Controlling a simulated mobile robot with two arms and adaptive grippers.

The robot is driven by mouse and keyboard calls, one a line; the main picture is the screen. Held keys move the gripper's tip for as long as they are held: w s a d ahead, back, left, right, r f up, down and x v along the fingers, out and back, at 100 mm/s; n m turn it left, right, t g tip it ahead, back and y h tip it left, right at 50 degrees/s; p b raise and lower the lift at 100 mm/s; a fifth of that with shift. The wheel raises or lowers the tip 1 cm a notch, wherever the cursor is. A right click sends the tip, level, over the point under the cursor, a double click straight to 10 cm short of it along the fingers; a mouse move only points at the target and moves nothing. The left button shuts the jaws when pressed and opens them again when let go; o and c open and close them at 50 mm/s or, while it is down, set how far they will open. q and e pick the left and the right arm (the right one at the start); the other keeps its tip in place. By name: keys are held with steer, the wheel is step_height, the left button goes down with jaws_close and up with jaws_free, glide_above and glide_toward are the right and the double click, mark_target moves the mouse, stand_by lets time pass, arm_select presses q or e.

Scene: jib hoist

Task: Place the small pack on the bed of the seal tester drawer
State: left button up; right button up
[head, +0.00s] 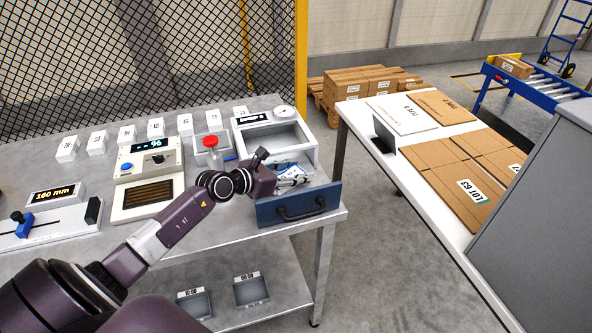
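The seal tester (278,133) is a white box with a small dark display and an open-topped recess, at the right end of the grey bench. Its drawer (299,205), with a blue front and dark handle, is pulled out toward me. A small white-and-blue item, which looks like the small pack (293,173), shows over the drawer bed, partly hidden by my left gripper. My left gripper (284,176) reaches in from the left, low over the drawer. I cannot tell whether its fingers hold the pack or whether the pack touches the bed. My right gripper is out of view.
Left of the drawer stand a device reading 96 (150,160), a red-capped container (211,149) and a slide gauge (50,219). Several small white blocks (127,136) line the bench back. A white table with flat cartons (459,176) stands at right, across a floor gap.

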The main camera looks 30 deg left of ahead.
arm_select(q)
steer(key=shift+o, duration=1.1)
steer(key=shift+w, duration=0.1)
steer(key=shift+o, duration=0.9)
steer(key=shift+a, duration=0.15)
steer(key=shift+r, duration=0.2)
steer(key=shift+s+a, duration=0.1)
steer(key=shift+s, duration=0.3)
steer(key=b+v, duration=0.1)
steer(key=v, duration=0.8)
steer(key=shift+s+r, duration=0.1)
steer(key=shift+s, duration=0.25)
steer(key=shift+v, duration=0.8)
steer(key=shift+r, duration=0.1)
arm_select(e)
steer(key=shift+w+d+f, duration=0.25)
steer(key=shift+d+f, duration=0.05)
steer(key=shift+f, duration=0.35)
arm_select(q)
steer(key=shift+w, duration=0.1)
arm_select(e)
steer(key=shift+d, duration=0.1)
